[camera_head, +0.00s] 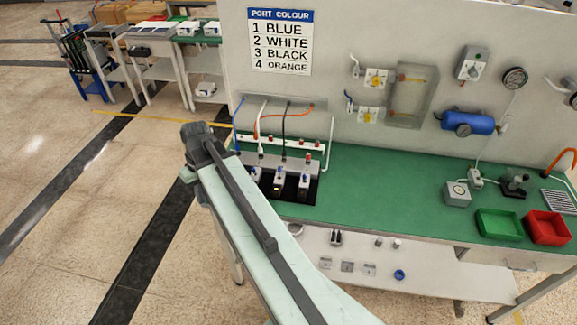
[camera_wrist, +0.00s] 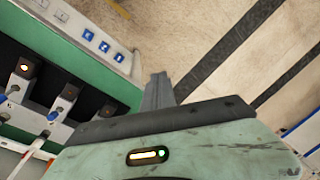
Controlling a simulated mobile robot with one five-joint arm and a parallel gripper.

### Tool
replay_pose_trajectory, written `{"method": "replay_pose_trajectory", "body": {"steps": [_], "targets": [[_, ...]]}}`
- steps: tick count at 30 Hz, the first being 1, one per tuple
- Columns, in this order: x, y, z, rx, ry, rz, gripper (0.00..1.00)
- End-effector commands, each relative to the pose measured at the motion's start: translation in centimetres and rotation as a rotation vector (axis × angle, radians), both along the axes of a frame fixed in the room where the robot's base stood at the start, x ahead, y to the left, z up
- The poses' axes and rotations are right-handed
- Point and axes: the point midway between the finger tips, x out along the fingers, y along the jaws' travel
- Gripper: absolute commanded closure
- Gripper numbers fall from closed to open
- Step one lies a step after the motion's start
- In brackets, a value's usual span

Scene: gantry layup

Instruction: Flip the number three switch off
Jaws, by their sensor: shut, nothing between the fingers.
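Several switch units stand in a black recess (camera_head: 318,188) at the left end of the green bench. My arm partly covers the left end of the row. I cannot tell which unit is number three. In the wrist view units (camera_wrist: 68,96) lie left of my gripper (camera_wrist: 158,78), which is shut, empty and apart from them. In the head view the gripper end (camera_head: 195,132) is left of the bench.
A sign (camera_head: 280,42) lists 1 blue, 2 white, 3 black, 4 orange. Coloured hoses, including a black one (camera_head: 284,122), hang behind the switches. The green bench top (camera_head: 390,180) is clear in the middle. Green (camera_head: 499,225) and red (camera_head: 547,228) bins stand at right.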

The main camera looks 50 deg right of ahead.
Motion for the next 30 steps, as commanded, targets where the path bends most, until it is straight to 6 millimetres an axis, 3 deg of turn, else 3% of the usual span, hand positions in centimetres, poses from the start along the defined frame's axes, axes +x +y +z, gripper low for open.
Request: {"method": "replay_pose_trajectory", "body": {"steps": [1, 6, 9, 13, 15, 18, 30], "targets": [[0.6, -5.2, -0.8, 0.044, -0.025, -0.037, 1.00], [-1.8, -20.5, -0.9, 0.174, -0.167, -0.103, 1.00], [-4.9, -28.8, -0.7, 0.214, -0.273, -0.138, 1.00], [-9.3, -36.6, -0.1, 0.228, -0.390, -0.169, 1.00], [-11.2, -39.2, 0.1, 0.227, -0.434, -0.177, 1.00], [-12.7, -41.1, 0.4, 0.224, -0.468, -0.184, 1.00], [-12.9, -41.2, 0.2, 0.222, -0.475, -0.182, 1.00]]}}
